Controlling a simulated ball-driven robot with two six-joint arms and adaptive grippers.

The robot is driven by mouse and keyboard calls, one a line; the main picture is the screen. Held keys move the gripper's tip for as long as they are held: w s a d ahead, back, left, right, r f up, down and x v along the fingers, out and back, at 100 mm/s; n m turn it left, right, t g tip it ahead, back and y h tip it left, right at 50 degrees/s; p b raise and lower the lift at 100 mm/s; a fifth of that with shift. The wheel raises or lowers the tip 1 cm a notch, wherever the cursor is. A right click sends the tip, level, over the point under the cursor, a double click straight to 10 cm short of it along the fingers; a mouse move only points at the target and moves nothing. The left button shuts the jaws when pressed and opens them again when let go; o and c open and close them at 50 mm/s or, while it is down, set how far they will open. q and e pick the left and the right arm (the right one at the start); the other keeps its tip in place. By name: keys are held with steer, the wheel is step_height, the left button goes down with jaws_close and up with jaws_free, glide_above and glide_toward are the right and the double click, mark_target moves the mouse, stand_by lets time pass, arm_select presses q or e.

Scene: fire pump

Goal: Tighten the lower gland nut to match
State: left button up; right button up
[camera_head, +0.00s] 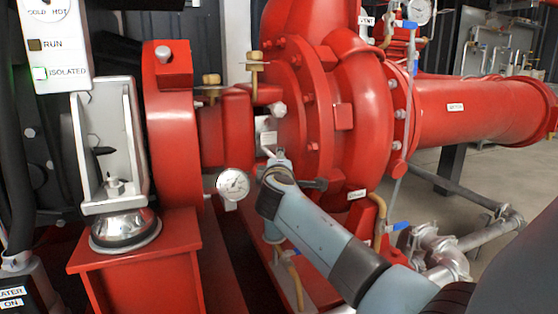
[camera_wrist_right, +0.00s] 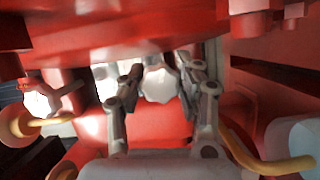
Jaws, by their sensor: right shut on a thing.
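In the head view my right arm comes in from the lower right, and its gripper (camera_head: 273,158) is at the pump's shaft gland, between the red bearing housing and the large red casing. In the right wrist view the right gripper (camera_wrist_right: 160,76) has its two fingers on either side of a pale silver nut (camera_wrist_right: 160,86), the lower gland nut, and is shut on it. An upper silver gland nut (camera_head: 278,108) shows above the gripper in the head view. The lower nut is hidden there behind my gripper. My left gripper is not in view.
Brass-coloured cups (camera_head: 254,67) stand above the shaft. The red pump casing (camera_head: 370,110) lies close behind and right. A labelled panel (camera_head: 55,45) and grey bracket (camera_head: 106,150) stand at left.

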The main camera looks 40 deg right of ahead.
steer(key=shift+f, duration=0.2)
steer(key=o, duration=1.2)
steer(key=shift+r, duration=0.15)
steer(key=v, duration=1.2)
